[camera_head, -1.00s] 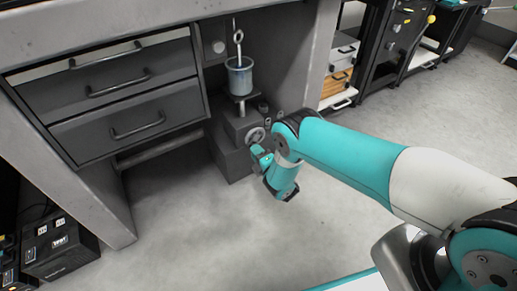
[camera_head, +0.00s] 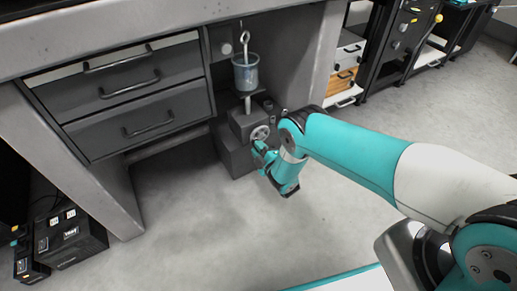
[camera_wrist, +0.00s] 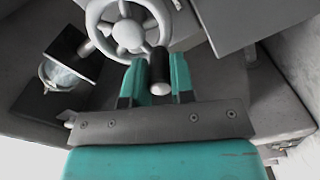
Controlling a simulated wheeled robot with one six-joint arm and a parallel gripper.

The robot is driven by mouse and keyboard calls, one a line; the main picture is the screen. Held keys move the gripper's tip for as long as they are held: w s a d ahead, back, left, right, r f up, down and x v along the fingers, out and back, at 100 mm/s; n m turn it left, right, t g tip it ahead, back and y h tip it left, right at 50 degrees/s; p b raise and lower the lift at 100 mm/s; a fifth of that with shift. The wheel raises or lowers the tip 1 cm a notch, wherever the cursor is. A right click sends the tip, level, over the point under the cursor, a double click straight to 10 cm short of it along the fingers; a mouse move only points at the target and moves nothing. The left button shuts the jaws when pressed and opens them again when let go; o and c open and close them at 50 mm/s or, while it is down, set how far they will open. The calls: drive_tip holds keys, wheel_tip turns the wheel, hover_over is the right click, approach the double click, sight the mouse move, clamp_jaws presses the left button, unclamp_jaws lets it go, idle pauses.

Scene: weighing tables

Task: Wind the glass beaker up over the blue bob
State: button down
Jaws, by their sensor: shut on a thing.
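The glass beaker (camera_head: 245,75) stands upright on a small platform (camera_head: 246,94) atop the lifting stand (camera_head: 240,154), with a stretch of bare shaft below the platform. A hanging rod with a ring (camera_head: 241,45) reaches down into the beaker. The blue bob cannot be told apart from the bluish glass. The stand's handwheel (camera_head: 260,133) also shows in the wrist view (camera_wrist: 128,32). My gripper (camera_wrist: 158,75) is shut on the wheel's dark crank handle (camera_wrist: 159,66), with a finger on each side. My gripper (camera_head: 258,147) is low at the stand's front in the head view.
The stand is in the bay under the table (camera_head: 170,33), between a drawer unit (camera_head: 140,110) and the table's right leg (camera_head: 318,65). Black boxes (camera_head: 70,240) are at the lower left. The floor (camera_head: 190,225) in front is clear.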

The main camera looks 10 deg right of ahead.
idle(0.3)
drive_tip(key=c, duration=1)
unclamp_jaws()
drive_tip(key=shift+o, duration=0.2)
drive_tip(key=shift+s, duration=0.1)
drive_tip(key=shift+s+d+p, duration=0.1)
drive_tip(key=shift+s+p, duration=0.1)
drive_tip(key=shift+p, duration=0.2)
drive_tip(key=p+v, duration=0.7)
drive_tip(key=v, duration=1)
drive_tip(key=shift+w, duration=0.1)
